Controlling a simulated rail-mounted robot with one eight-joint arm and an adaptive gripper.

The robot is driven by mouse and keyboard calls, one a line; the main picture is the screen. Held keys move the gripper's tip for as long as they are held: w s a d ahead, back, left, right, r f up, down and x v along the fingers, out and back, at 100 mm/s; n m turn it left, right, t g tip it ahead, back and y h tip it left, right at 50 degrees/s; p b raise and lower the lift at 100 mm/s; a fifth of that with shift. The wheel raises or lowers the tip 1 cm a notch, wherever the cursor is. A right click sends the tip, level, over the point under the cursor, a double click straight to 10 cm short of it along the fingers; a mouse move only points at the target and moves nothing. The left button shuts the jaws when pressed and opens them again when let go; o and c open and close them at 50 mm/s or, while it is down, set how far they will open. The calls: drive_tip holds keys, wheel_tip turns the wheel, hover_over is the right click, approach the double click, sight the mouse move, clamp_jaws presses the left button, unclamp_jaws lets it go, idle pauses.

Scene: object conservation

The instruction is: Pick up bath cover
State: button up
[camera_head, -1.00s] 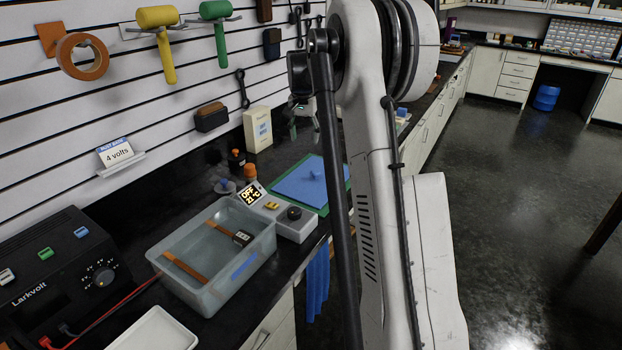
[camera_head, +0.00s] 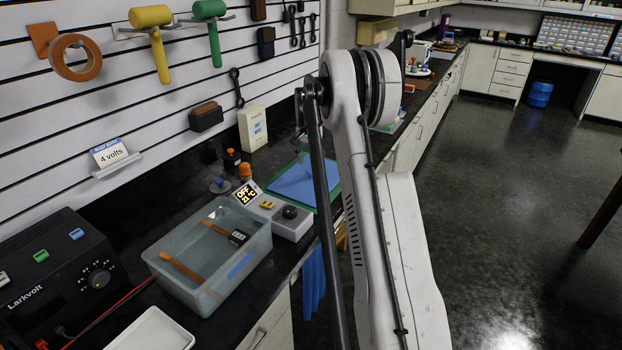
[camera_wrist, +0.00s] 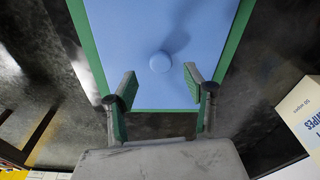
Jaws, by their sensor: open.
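The bath cover (camera_head: 296,184) is a flat light-blue panel lying on a green mat (camera_head: 333,202) on the dark bench, past the bath. In the wrist view the cover (camera_wrist: 120,30) fills the upper middle and has a small round blue knob (camera_wrist: 160,62). My gripper (camera_wrist: 158,88) is open and empty. Its two green-padded fingers are over the near part of the cover, one on each side of the knob's line, with the knob just beyond the tips. My arm hides part of the cover in the head view.
The open water bath (camera_head: 160,262) with two orange-brown strips stands left of the cover, beside a control box (camera_head: 291,222) reading OFF, 21 °C. A wipes box (camera_head: 252,128) stands near the wall; it also shows in the wrist view (camera_wrist: 302,112).

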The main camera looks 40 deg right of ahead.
sight(311, 170)
drive_tip(key=shift+w+d+f+p, duration=0.15)
drive_tip(key=shift+f+p, duration=0.05)
drive_tip(key=shift+f, duration=1.15)
drive_tip(key=shift+w+d+f+p, duration=0.1)
drive_tip(key=shift+d+f+p, duration=0.05)
drive_tip(key=shift+f, duration=1.15)
clamp_jaws()
